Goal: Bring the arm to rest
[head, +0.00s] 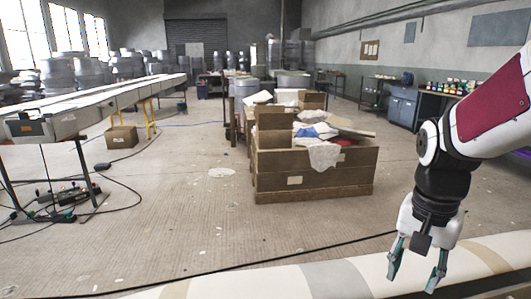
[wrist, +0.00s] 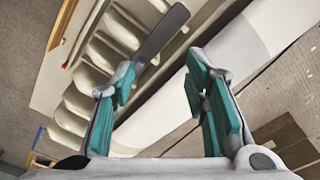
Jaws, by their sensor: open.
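My gripper (head: 416,272) hangs from my raised arm at the right of the head view, with its fingers pointing down. It is open, with a clear gap between the teal-padded fingers. The wrist view also shows the gripper (wrist: 160,95) open, with nothing between the fingers. Below it in the head view lies a long pale surface with tan and grey bands (head: 335,280). I cannot tell how high the gripper is above it.
A wooden crate (head: 310,180) heaped with scraps stands mid-floor. A long white table (head: 100,100) is at the left, with cables on the floor beneath. A cardboard box (head: 121,137) sits near it. The wrist view shows a pale ribbed piece (wrist: 95,75). Open floor lies between table and crate.

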